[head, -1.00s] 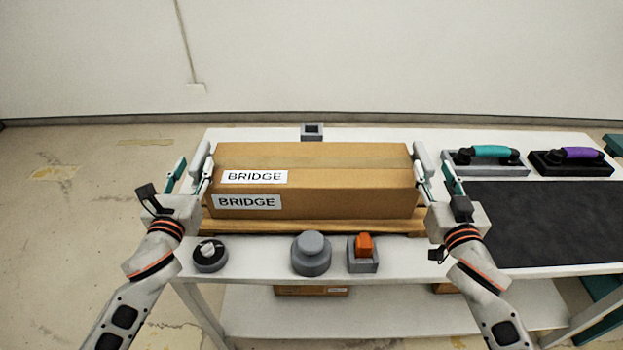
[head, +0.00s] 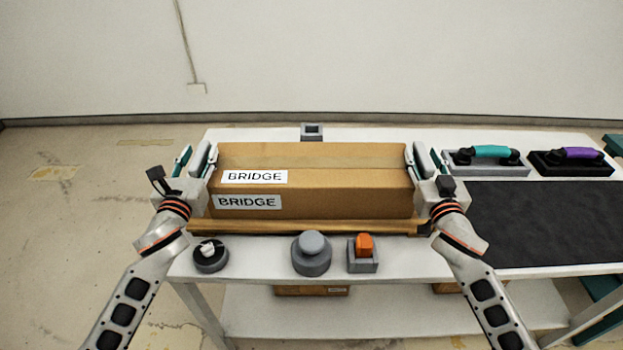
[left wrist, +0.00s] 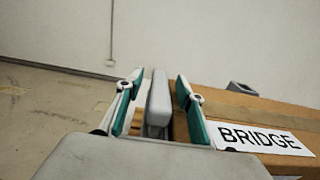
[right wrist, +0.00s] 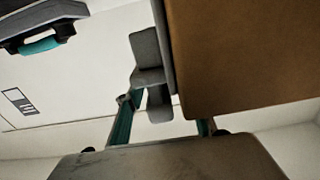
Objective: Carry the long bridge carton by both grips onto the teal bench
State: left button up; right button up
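The long brown bridge carton (head: 312,190) lies level over a brown board (head: 300,227) on the white table. A pale upright grip stands at each end: the left grip (left wrist: 158,103) and the right grip (right wrist: 148,55). My left gripper (head: 196,163) has its teal-padded fingers either side of the left grip, with gaps visible in the left wrist view. My right gripper (head: 428,162) has its fingers spread around the right grip; the carton partly hides one finger in the right wrist view. Teal surfaces (head: 613,144) show at the far right edge, possibly the teal bench.
On the white table (head: 240,258), a dark knob (head: 210,255), a grey round button (head: 311,254) and an orange switch (head: 364,252) stand in front of the carton. A black mat (head: 545,222) and two handled blocks, teal (head: 490,158) and purple (head: 573,160), lie right.

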pick_arm(q)
grip_shut()
pick_arm(e)
grip_shut()
pick_arm(q)
jog(key=shift+r, duration=0.15)
pick_arm(e)
jog(key=shift+r, duration=0.15)
